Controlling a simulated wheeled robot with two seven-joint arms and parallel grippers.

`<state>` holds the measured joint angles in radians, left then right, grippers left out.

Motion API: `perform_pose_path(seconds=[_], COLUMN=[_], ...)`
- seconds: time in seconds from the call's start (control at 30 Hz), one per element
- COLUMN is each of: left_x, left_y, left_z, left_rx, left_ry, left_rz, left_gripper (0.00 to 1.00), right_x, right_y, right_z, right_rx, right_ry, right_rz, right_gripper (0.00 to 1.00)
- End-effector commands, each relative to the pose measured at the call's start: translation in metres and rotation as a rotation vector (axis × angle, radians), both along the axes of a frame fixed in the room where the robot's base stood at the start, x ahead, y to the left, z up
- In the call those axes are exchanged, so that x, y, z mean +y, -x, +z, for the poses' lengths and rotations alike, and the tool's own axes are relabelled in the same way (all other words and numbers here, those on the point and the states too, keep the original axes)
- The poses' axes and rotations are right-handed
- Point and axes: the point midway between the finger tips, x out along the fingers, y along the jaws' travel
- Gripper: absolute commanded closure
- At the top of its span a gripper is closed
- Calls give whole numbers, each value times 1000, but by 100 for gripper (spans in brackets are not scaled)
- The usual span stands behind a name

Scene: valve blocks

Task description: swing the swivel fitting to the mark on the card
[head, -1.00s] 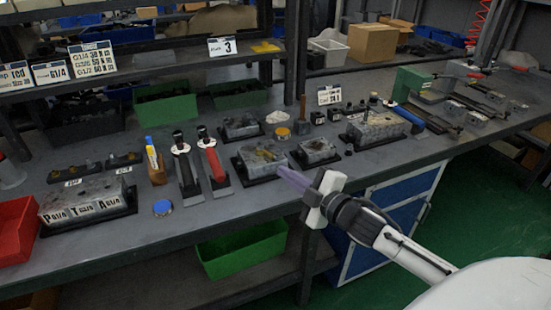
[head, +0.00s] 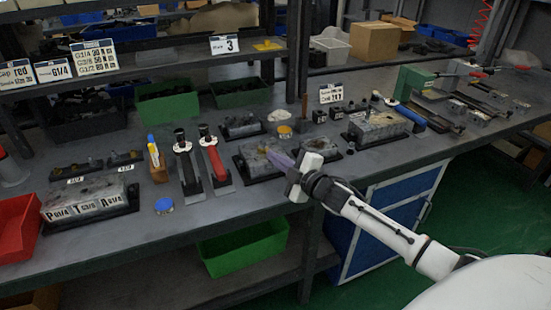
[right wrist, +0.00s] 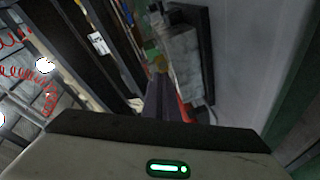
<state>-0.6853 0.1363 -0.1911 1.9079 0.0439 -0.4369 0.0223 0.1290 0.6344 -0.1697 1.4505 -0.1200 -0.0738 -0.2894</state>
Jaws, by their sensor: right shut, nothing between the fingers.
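My right gripper (head: 280,159) is shut and empty, its fingertips over the right part of a grey valve block (head: 254,168) on a black tray. In the right wrist view the shut fingers (right wrist: 158,98) point at the side of a grey block (right wrist: 185,62). A small brass-yellow part (right wrist: 152,57) shows just beyond the fingertips; I cannot tell whether they touch it. I cannot make out for certain which part is the swivel fitting. A small printed card (head: 332,93) stands behind the blocks; its mark is too small to read. My left gripper is not in view.
Another grey block (head: 320,147) sits just right of the gripper, and a larger one (head: 378,126) further right. Red- and black-handled tools (head: 210,158) stand to the left. A labelled block (head: 85,203) and a red bin (head: 18,228) are far left. The table's front strip is mostly clear.

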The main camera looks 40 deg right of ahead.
Motion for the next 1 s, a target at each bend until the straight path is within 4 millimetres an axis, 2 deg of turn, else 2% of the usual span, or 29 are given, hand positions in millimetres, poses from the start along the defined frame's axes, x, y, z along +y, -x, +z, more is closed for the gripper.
perform_pose_path(seconds=[0.33,0.57,0.77,0.9,1.0], left_x=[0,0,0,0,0], left_y=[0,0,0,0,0], left_z=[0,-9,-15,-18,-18], left_rx=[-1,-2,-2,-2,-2], left_ry=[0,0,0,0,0], left_rz=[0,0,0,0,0], left_gripper=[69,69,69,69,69], right_x=[1,3,-14,-29,-33], right_y=[-1,-7,-1,-2,-3], right_z=[0,1,0,-1,0], right_rx=[-2,-16,-2,0,0], right_ry=[1,13,7,2,0], right_rz=[13,158,264,274,274], right_gripper=[100,100,100,100,100])
